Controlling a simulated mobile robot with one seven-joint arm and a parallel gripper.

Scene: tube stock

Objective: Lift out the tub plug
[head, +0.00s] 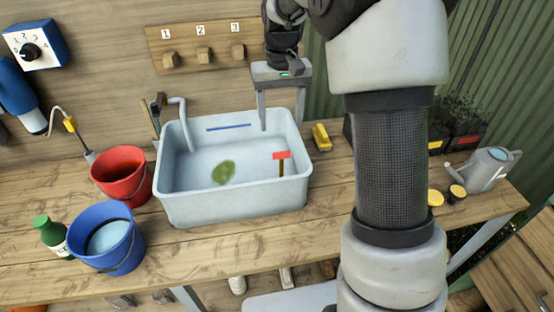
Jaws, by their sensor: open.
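The pale grey tub (235,207) stands on the wooden bench. Inside it, near the right end, a red flat-topped piece on a short brown stem, which looks like the plug (281,156), stands upright; its lower end is hard to make out. My gripper (282,127) points down over the tub's back right part, its two fingers wide apart and empty. In the picture the fingertips are above the red top, with a gap between; the exact height is unclear.
A green leaf-like patch (223,172) lies in the tub, and a tap (180,112) stands at its back left. A red bucket (122,175), blue bucket (105,237) and green bottle (50,236) stand left. A yellow block (321,137) sits right of the tub.

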